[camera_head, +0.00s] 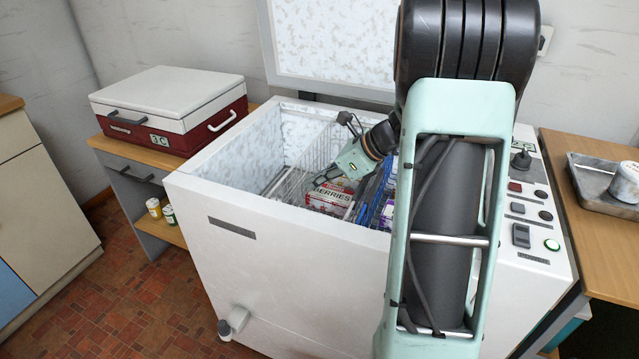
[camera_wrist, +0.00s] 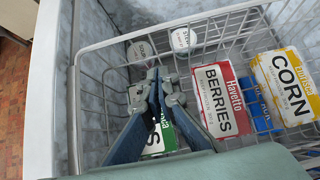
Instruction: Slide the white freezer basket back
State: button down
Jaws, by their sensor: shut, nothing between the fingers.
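The white wire freezer basket (camera_head: 289,184) sits inside the open chest freezer (camera_head: 240,219). Its rim and wire walls also show in the wrist view (camera_wrist: 77,112). It holds a red-and-white BERRIES box (camera_wrist: 221,98), a yellow CORN box (camera_wrist: 284,87), a green-marked pack (camera_wrist: 160,138) and white round tubs (camera_wrist: 182,38). My gripper (camera_head: 318,183) reaches down into the freezer over the basket's left part. In the wrist view, its fingertips (camera_wrist: 158,78) are together and empty, left of the BERRIES box. I cannot tell whether they touch the basket. My arm hides the freezer's right part.
A blue wire basket (camera_head: 376,190) is right of the white one. The freezer's lid (camera_head: 333,40) stands raised behind. A red-and-white case (camera_head: 172,110) sits on the left bench. A control panel (camera_head: 525,205) and a metal tray (camera_head: 596,187) are at the right.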

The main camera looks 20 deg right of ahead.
aim_at(289, 197)
jog(key=b+x, duration=0.1)
jog(key=x, duration=0.5)
jog(key=shift+w+a+f+b, duration=0.1)
jog(key=shift+w+f+b, duration=0.05)
jog(key=shift+f+b, duration=0.2)
jog(key=shift+r, duration=0.1)
jog(key=shift+a, duration=0.1)
